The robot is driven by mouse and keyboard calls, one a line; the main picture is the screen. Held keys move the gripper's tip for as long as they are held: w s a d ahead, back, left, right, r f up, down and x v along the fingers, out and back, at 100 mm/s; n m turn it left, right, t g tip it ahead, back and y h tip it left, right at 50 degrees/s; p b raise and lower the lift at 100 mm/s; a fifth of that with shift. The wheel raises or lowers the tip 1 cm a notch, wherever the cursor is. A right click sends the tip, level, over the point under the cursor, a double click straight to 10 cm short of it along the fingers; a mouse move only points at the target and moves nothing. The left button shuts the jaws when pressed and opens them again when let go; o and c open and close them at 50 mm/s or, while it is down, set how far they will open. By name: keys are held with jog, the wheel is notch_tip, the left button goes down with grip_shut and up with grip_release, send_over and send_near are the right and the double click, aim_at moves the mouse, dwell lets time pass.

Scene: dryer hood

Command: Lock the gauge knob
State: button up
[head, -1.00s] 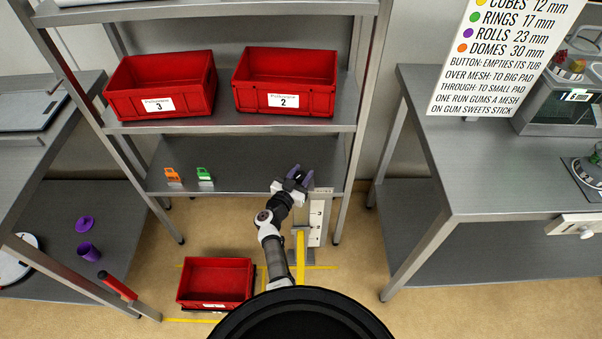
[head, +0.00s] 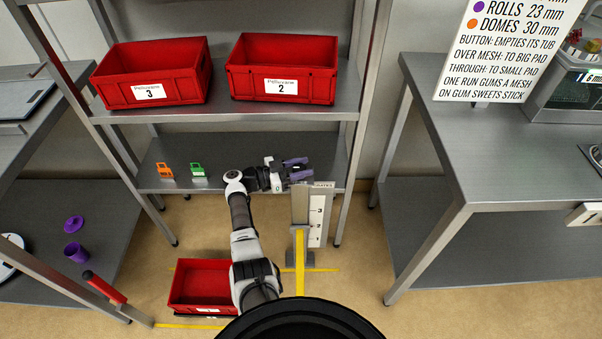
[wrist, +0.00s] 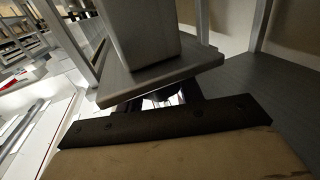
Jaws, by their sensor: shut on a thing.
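The gauge (head: 317,220) is an upright post with a white numbered scale, standing in front of the rack's lower shelf. My gripper (head: 297,168), with purple fingers, is at the top of the gauge, pointing right. In the wrist view a grey metal block and plate (wrist: 150,75) fill the middle, right in front of my gripper. A small dark rounded part (wrist: 163,98) shows under the plate between my fingers; it looks like the gauge knob. My gripper is shut on it. Most of the knob is hidden, so its turn cannot be told.
Orange (head: 164,171) and green (head: 198,170) clips stand on the lower shelf. Red bins 3 (head: 150,92) and 2 (head: 281,87) sit on the shelf above. A red bin (head: 200,283) is on the floor left of my arm. A table (head: 520,150) stands right.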

jog(key=shift+s+a+f+m+g, duration=0.1)
jog(key=shift+f+m+g, duration=0.05)
jog(key=shift+m+g, duration=0.2)
jog(key=o, duration=1)
jog(key=b+v, duration=0.4)
jog(key=v, duration=0.9)
jog(key=shift+a, duration=0.4)
jog(key=shift+f, duration=0.1)
